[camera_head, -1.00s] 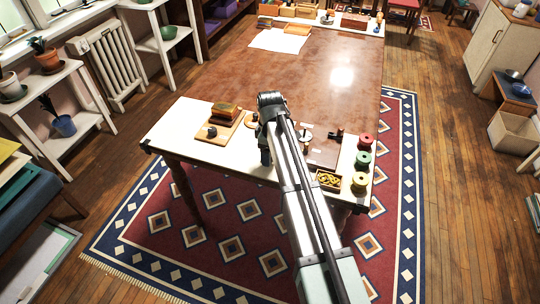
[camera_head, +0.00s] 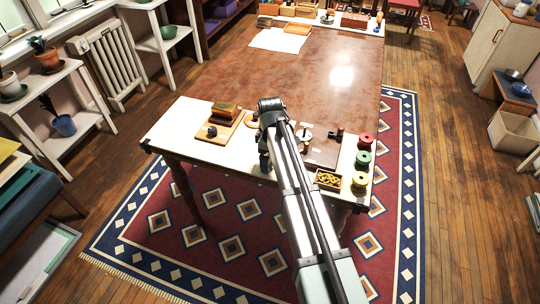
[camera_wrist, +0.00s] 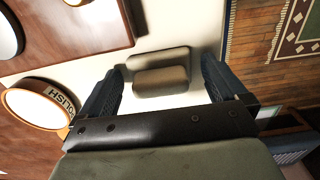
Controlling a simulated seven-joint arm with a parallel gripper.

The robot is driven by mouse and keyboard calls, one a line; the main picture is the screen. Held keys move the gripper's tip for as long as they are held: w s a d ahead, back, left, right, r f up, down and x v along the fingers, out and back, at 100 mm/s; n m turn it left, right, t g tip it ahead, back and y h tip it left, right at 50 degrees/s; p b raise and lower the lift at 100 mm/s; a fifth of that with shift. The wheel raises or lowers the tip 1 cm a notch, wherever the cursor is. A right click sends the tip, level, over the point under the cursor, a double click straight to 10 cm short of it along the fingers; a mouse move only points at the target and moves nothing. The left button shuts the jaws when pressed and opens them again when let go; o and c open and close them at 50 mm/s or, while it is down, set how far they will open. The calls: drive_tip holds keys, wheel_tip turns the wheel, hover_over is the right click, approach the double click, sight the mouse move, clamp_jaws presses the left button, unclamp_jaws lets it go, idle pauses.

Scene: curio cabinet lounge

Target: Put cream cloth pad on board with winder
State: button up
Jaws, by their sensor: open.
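The cream cloth pad (camera_wrist: 160,75) shows in the wrist view as a soft greyish-beige piece in two parts, lying on the white table strip between my fingers. My gripper (camera_wrist: 162,82) is open, with one finger on each side of the pad and no visible contact. In the head view my gripper (camera_head: 265,160) is over the front of the table, and my arm hides the pad. The dark brown board (camera_head: 322,153) lies to its right, with a small dark winder-like item (camera_head: 336,134) at its back edge. The board also shows at upper left in the wrist view (camera_wrist: 70,30).
A polish tin (camera_wrist: 35,105) is close to one finger. A wooden board (camera_head: 206,136) with stacked blocks and a dark knob is at left. Spools (camera_head: 363,159) and a yellow-filled tray (camera_head: 328,179) stand at right. The table's middle is clear.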

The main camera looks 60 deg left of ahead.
drive_tip(key=shift+r, duration=0.1)
wheel_tip(320, 180, up, 12)
idle(0.6)
